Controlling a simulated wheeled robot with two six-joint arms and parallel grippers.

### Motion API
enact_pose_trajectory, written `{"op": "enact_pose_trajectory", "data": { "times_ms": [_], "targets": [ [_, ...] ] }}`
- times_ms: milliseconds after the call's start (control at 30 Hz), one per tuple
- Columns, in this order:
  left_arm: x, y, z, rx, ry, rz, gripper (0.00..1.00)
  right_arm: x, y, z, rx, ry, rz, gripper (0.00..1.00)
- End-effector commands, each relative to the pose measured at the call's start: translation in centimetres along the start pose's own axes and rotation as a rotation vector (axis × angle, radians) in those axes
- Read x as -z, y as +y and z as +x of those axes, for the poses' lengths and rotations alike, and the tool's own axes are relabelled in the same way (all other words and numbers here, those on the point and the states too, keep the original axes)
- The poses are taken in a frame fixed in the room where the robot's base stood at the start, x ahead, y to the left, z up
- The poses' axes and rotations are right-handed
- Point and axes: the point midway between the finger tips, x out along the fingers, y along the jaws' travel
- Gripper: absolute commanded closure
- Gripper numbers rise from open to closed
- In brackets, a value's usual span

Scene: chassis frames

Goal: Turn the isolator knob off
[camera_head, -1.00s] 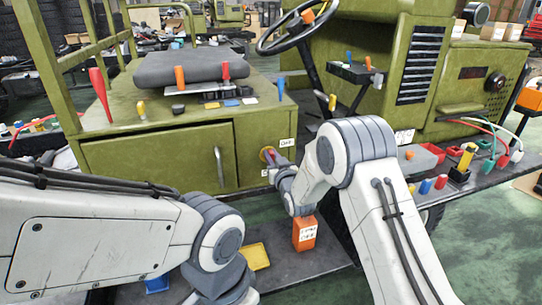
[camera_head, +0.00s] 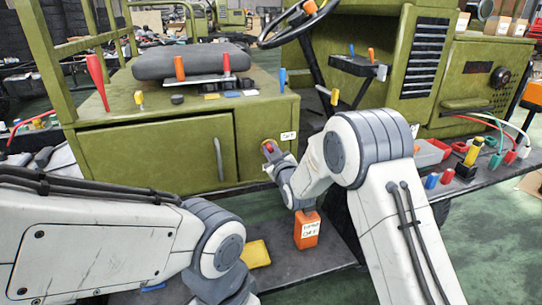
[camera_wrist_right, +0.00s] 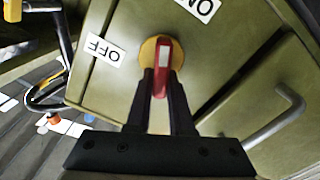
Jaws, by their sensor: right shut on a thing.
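The isolator knob (camera_head: 267,147) is on the right end of the green cabinet front in the head view. In the right wrist view it is a red bar with a white stripe (camera_wrist_right: 163,55) on a round yellow plate (camera_wrist_right: 148,50). A white OFF label (camera_wrist_right: 105,50) lies left of it, and an ON label (camera_wrist_right: 203,8) lies at upper right. The bar's end points up in this view, between the two labels. My right gripper (camera_wrist_right: 160,88) is shut on the knob, which partly hides between its fingers. My left arm shows, but its gripper is out of view.
A cabinet door handle (camera_wrist_right: 276,118) stands out beside the knob. A steering wheel (camera_head: 300,22) is above. Small coloured parts lie on the right shelf.

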Motion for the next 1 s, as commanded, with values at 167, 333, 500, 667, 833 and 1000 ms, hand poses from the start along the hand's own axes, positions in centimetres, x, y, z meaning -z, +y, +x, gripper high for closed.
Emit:
{"op": "enact_pose_trajectory", "data": {
  "times_ms": [167,333,500,667,833,1000],
  "targets": [
    [-0.1,-0.1,2.1,0.000,0.000,0.000,0.47,-0.3,-0.5,0.0,-0.001,0.004,-0.169,1.00],
    [-0.2,-0.3,3.6,0.000,0.000,0.000,0.47,-0.3,-0.8,0.0,-0.001,0.003,-0.330,1.00],
    [-0.3,-0.4,5.0,0.000,0.000,0.000,0.47,-0.5,-1.1,0.0,-0.001,0.003,-0.492,1.00],
    [-0.3,-0.5,6.2,0.000,0.000,0.000,0.47,-0.6,-1.3,0.0,-0.001,0.003,-0.643,1.00],
    [-0.4,-0.5,7.3,0.000,0.000,0.000,0.47,-0.7,-1.5,0.0,-0.001,0.003,-0.796,1.00],
    [-0.4,-0.6,8.2,0.000,0.000,0.000,0.47,-0.9,-1.7,0.0,0.000,0.002,-0.925,1.00]
  ]
}}
